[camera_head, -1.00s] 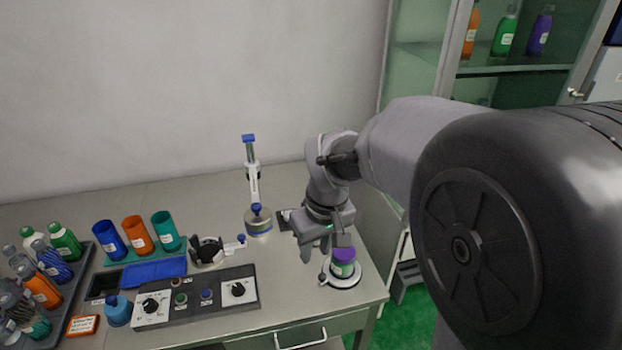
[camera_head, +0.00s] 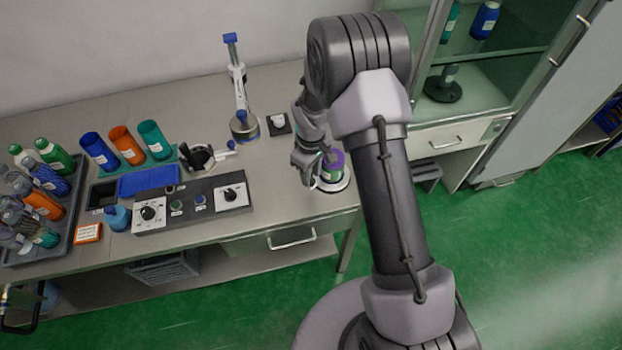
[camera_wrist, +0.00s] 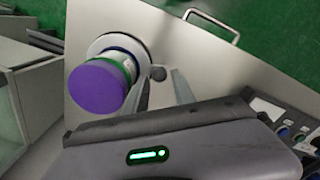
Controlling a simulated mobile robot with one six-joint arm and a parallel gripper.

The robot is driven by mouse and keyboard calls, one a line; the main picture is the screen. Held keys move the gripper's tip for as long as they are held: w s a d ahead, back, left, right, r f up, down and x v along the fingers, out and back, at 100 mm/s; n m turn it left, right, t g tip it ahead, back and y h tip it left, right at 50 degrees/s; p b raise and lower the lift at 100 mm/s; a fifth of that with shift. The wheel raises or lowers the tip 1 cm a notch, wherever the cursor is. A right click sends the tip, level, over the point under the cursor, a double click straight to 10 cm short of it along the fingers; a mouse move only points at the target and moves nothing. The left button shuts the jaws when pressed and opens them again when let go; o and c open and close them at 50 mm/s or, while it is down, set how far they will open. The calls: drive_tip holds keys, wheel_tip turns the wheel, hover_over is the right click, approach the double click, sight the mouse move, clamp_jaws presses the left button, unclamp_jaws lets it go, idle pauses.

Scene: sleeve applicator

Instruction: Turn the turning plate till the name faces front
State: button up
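The turning plate is a white disc (camera_head: 336,188) at the right front end of the bench; its rim also shows in the wrist view (camera_wrist: 101,42). A bottle with a purple cap (camera_head: 334,158) stands on it, cap towards the camera in the wrist view (camera_wrist: 96,88). The bottle has a green and white body; no name is readable. A small grey round knob (camera_wrist: 158,73) sits at the plate's edge. My gripper (camera_head: 308,178) is low beside the bottle. In the wrist view its fingers (camera_wrist: 160,76) are apart, with the knob showing between their tips; contact is unclear.
A control panel with dials (camera_head: 190,205) lies left of the plate. A stand with a blue-topped lever (camera_head: 240,95) is behind. A rack of bottles (camera_head: 35,205) and several coloured cups (camera_head: 126,145) stand further left. The bench's front edge is close to the plate.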

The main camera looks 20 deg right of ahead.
drive_tip(key=shift+f, duration=0.9)
clamp_jaws()
idle(0.8)
